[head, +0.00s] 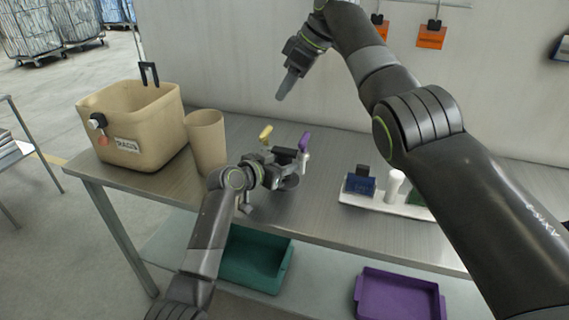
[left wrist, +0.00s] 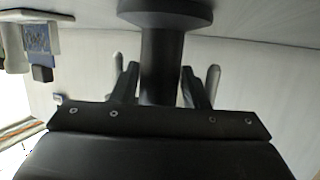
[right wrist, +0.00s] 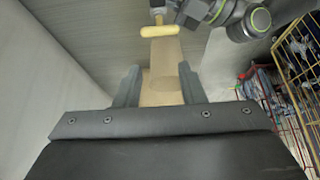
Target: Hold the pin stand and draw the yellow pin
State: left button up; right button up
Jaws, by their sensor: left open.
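The yellow pin (head: 266,132) stands up with its bar-like handle at the top, just behind my left gripper in the head view. It also shows near the top of the right wrist view (right wrist: 160,31). A purple pin (head: 304,141) is to its right. The pin stand's dark post (left wrist: 161,70) passes between the fingers of my left gripper (head: 288,165), which is open around it; I cannot tell whether they touch. My arm hides much of the stand. My right gripper (head: 285,85) is open and empty, above and apart from the yellow pin.
On the metal table (head: 330,215), a beige cup (head: 207,140) and a beige RAGS bin (head: 130,125) stand at left. A white tray (head: 385,208) with a blue item and a white piece is at right. Teal (head: 255,262) and purple (head: 398,295) trays lie below.

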pick_arm(q)
jog(key=shift+w+d+f, duration=0.15)
jog(key=shift+w+d, duration=0.1)
jog(key=shift+w, duration=0.05)
